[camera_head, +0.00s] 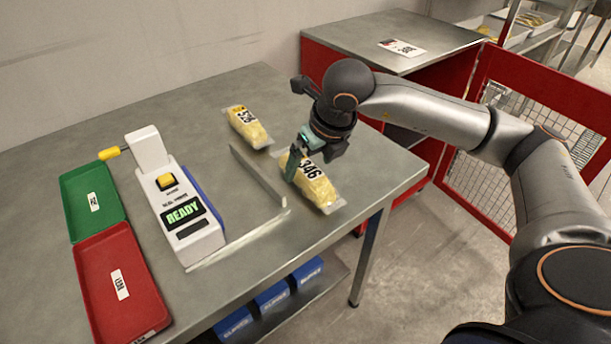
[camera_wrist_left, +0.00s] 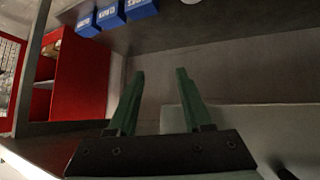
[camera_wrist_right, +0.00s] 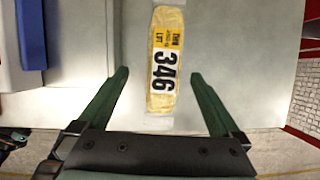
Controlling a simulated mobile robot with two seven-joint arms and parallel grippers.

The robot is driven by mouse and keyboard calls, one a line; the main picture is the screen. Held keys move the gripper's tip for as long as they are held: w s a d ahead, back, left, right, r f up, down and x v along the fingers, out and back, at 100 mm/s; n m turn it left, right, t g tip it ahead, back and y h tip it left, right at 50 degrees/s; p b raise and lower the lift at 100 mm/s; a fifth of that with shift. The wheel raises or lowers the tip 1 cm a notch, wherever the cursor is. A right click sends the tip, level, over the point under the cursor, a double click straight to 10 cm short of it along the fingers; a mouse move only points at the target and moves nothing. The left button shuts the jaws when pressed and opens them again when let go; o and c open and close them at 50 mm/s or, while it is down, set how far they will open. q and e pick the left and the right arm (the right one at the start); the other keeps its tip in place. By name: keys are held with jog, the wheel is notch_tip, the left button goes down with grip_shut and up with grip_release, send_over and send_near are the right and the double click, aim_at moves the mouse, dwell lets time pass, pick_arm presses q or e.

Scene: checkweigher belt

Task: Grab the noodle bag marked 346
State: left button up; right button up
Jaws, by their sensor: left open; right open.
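The noodle bag marked 346 (camera_head: 315,186) lies on the metal table near its right edge, a yellow bag with clear ends and a label. It also shows in the right wrist view (camera_wrist_right: 164,62), lengthwise ahead of the open fingers. My right gripper (camera_head: 303,160) is open and sits over the label end of this bag in the head view; in its wrist view (camera_wrist_right: 158,98) nothing is held. Whether it touches the bag, I cannot tell. My left gripper (camera_wrist_left: 158,98) is open and empty in its wrist view, and out of the head view.
A sealing machine reading READY (camera_head: 182,212), a green tray (camera_head: 93,201) and a red tray (camera_head: 121,285) stand left. Blue boxes (camera_head: 272,297) sit on the lower shelf.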

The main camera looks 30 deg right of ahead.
aim_at(310, 170)
jog(key=shift+d+x, duration=0.15)
jog(key=shift+x, duration=1.2)
jog(key=shift+d+x, duration=0.15)
jog(key=shift+x, duration=1.2)
jog(key=shift+s, duration=0.1)
grip_shut()
